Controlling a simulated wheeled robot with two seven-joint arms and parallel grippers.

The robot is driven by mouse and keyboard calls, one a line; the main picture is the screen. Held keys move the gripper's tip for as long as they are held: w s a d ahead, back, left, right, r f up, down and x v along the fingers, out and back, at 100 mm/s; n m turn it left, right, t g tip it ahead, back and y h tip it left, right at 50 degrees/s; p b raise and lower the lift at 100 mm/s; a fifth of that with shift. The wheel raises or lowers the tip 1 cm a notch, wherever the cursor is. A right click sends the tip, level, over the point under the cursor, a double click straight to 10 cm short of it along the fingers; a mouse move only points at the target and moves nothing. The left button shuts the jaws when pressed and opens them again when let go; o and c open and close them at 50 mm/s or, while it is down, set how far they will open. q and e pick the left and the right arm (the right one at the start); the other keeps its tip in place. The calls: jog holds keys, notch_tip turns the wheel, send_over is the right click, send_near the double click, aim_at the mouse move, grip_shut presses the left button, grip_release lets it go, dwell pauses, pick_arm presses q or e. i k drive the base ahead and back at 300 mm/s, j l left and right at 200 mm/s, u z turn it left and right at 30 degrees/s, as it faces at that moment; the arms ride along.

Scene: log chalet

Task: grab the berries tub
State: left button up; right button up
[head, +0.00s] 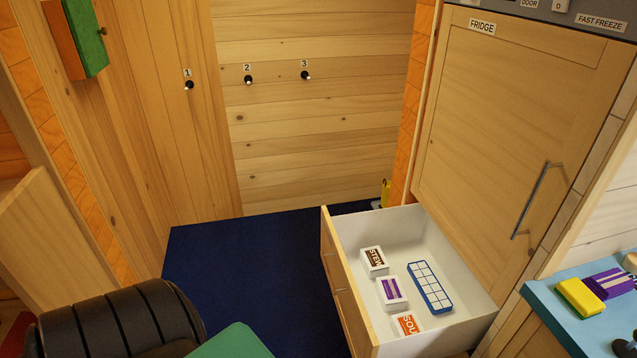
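An open white-lined drawer (357,223) under the fridge door holds several items. One is a white tub with a purple label (392,293), lying between the other tubs; its label is too small to read, so I cannot confirm it says berries. A tub labelled STEW (374,261) lies behind it, and an orange-labelled tub reading SOU (407,324) lies in front, partly hidden by the drawer front. A blue and white ice tray (430,287) lies to its right. Neither of my grippers is in view.
The fridge door (523,110) is shut, with a vertical handle (529,200). A blue counter (575,322) at right bears a yellow sponge-like block (579,297) and a purple packet (608,283). A black ribbed object (120,325) fills the lower left. Dark blue floor (245,275) lies clear left of the drawer.

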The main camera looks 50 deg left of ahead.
aim_at(391, 295)
jog(key=u, duration=1.25)
jog(key=i+j+z, duration=0.25)
jog(key=j+z, duration=0.25)
jog(key=i+j+z, duration=0.1)
jog(key=j+z, duration=0.15)
jog(key=j, duration=0.15)
